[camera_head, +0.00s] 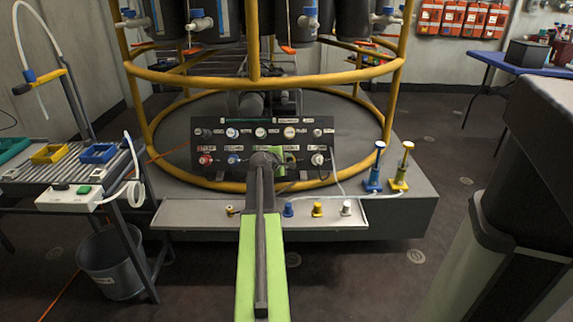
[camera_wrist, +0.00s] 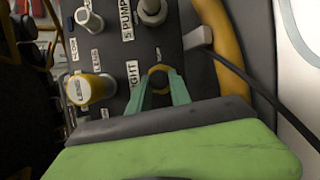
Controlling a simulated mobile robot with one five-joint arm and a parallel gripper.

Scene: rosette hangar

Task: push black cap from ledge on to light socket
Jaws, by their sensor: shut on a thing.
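My gripper (camera_wrist: 161,82) is shut on a small dark piece with a yellow rim, which looks like the black cap (camera_wrist: 160,84). In the wrist view its fingertips are at the control panel (camera_wrist: 117,45), beside the label "LIGHT", where the light socket would be. The socket itself is covered, and I cannot tell whether the cap is seated on it. In the head view my arm reaches over the ledge (camera_head: 190,213) to the panel (camera_head: 205,159) and hides most of the gripper and the cap.
Blue (camera_head: 288,209), yellow (camera_head: 318,209) and white (camera_head: 346,207) caps stand on the ledge, with a small yellow-and-dark piece (camera_head: 231,211) at its left.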

